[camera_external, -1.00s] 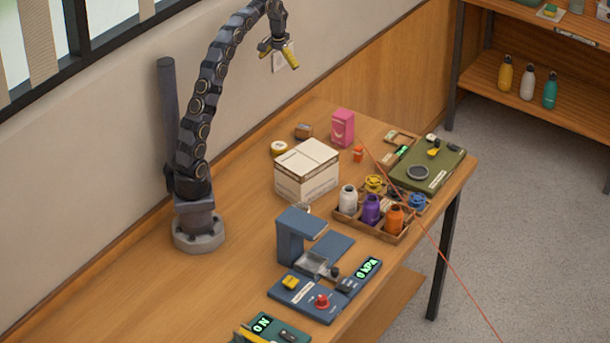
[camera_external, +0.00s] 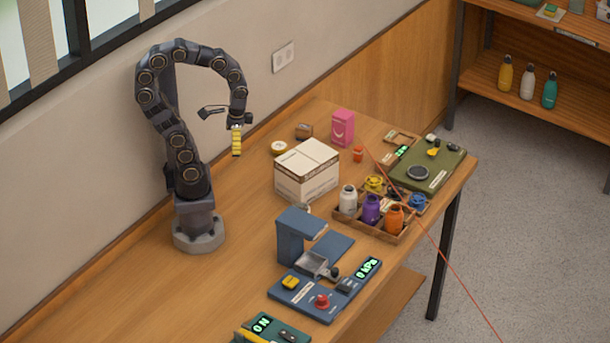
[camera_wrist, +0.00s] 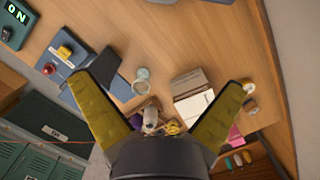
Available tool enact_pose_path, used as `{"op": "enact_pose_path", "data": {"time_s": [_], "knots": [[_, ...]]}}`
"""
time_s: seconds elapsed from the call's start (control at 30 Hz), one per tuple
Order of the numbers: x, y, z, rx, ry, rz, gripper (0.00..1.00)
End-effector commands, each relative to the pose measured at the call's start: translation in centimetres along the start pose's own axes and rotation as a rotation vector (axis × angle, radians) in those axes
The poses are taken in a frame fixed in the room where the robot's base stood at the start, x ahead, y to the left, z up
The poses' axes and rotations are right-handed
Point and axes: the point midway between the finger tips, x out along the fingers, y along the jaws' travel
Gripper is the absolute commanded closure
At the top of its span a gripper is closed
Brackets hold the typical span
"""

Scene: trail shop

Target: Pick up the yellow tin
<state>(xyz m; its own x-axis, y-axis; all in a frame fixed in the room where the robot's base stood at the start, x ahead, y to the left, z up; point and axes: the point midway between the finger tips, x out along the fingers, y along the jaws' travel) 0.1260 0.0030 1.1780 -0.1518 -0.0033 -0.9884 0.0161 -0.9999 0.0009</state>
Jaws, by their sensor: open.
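A small round tin (camera_external: 279,148) with a yellow side and a pale top sits on the table near the wall, just behind the white box. It also shows in the wrist view at the right (camera_wrist: 248,87), beyond the right finger. My gripper (camera_external: 221,132) is open and empty, raised above the table to the left of the tin and pointing down. The tin is apart from both fingers.
A white box (camera_external: 307,170) stands directly in front of the tin. A small brown box (camera_external: 304,131) and a pink box (camera_external: 343,127) are behind it. A tray of bottles (camera_external: 372,232) and a blue press (camera_external: 297,237) stand further forward. The table's left side is clear.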

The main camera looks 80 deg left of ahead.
Motion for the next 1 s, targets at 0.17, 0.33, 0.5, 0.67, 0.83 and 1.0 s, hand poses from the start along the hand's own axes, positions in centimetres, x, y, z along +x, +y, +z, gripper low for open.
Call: {"op": "enact_pose_path", "data": {"time_s": [0.17,0.33,0.5,0.67,0.83,1.0], "knots": [[0.7,0.3,1.1,0.018,-0.004,-0.004,0.0],[0.7,0.3,1.0,0.017,-0.005,-0.003,0.0],[0.7,0.2,1.0,0.016,-0.005,-0.003,0.0],[0.7,0.2,0.9,0.017,-0.006,-0.005,0.0],[0.7,-1.7,-1.7,0.061,-0.001,-0.046,0.0],[1.3,-6.9,-7.4,0.199,-0.002,-0.146,0.0]]}}
